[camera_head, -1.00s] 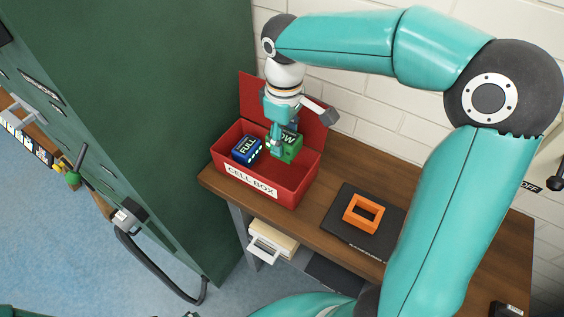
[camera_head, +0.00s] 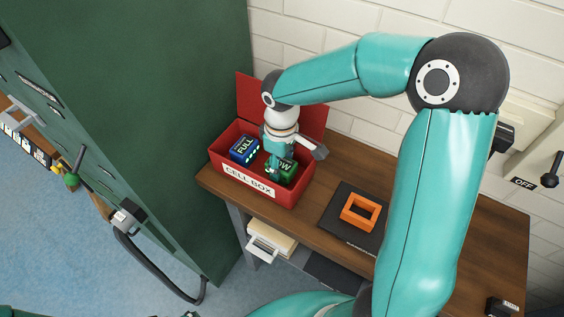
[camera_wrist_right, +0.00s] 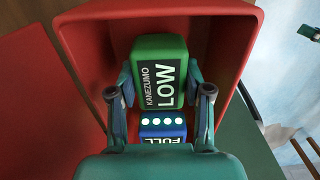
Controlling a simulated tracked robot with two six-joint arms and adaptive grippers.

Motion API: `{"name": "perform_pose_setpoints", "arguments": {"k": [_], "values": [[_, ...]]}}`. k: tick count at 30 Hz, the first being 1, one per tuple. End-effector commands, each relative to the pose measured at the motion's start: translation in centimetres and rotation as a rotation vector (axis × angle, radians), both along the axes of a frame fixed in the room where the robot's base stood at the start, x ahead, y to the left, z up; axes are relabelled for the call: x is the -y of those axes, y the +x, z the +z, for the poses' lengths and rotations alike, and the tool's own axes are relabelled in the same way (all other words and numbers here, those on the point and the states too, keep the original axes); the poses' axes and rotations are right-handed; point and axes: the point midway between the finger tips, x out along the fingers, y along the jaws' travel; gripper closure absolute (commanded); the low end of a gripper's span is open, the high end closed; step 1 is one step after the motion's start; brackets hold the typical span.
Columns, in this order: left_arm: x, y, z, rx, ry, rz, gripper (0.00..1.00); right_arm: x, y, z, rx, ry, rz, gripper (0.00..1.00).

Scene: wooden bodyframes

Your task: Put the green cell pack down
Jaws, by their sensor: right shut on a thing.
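The green cell pack, marked LOW (camera_head: 287,171), is inside the red cell box (camera_head: 247,187) at its right side in the head view. My right gripper (camera_head: 275,172) is shut on it and points down into the box. In the right wrist view the green pack (camera_wrist_right: 160,72) sits between the two fingers (camera_wrist_right: 160,95). Whether its underside touches the box floor is hidden. A blue pack marked FULL (camera_head: 244,150) lies in the left part of the box, and it shows below the green one in the wrist view (camera_wrist_right: 163,128).
The box stands on a wooden table (camera_head: 470,235) with its red lid (camera_head: 262,98) raised behind. An orange square frame (camera_head: 360,212) sits on a dark mat (camera_head: 345,238) to the right. A green cabinet (camera_head: 150,120) stands close on the left.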

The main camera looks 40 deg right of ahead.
Motion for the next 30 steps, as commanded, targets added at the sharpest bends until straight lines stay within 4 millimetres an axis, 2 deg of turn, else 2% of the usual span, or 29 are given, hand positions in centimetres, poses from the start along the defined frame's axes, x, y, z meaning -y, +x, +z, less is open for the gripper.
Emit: {"name": "perform_pose_setpoints", "arguments": {"k": [2,3,7,20,26,30], "values": [[0.0,0.0,-0.3,0.0,0.0,0.0,0.26,0.0,0.0,-0.3,0.001,-0.001,0.0,0.92],[0.0,0.0,-0.2,0.0,0.0,0.0,0.26,0.0,0.0,-0.2,0.0,0.0,0.0,0.47],[0.0,0.0,-0.2,0.0,0.0,0.0,0.26,0.0,0.0,-0.2,0.0,0.0,0.001,0.26],[0.0,0.0,0.0,0.0,0.0,0.0,0.26,0.0,0.1,0.4,0.002,0.0,0.0,0.26],[0.0,0.0,-0.2,0.0,0.0,0.0,0.26,0.0,0.1,3.2,0.005,0.0,0.001,0.26],[0.0,0.0,-0.3,0.0,0.0,0.0,0.26,0.0,0.1,6.1,0.007,0.0,0.0,0.26]]}}
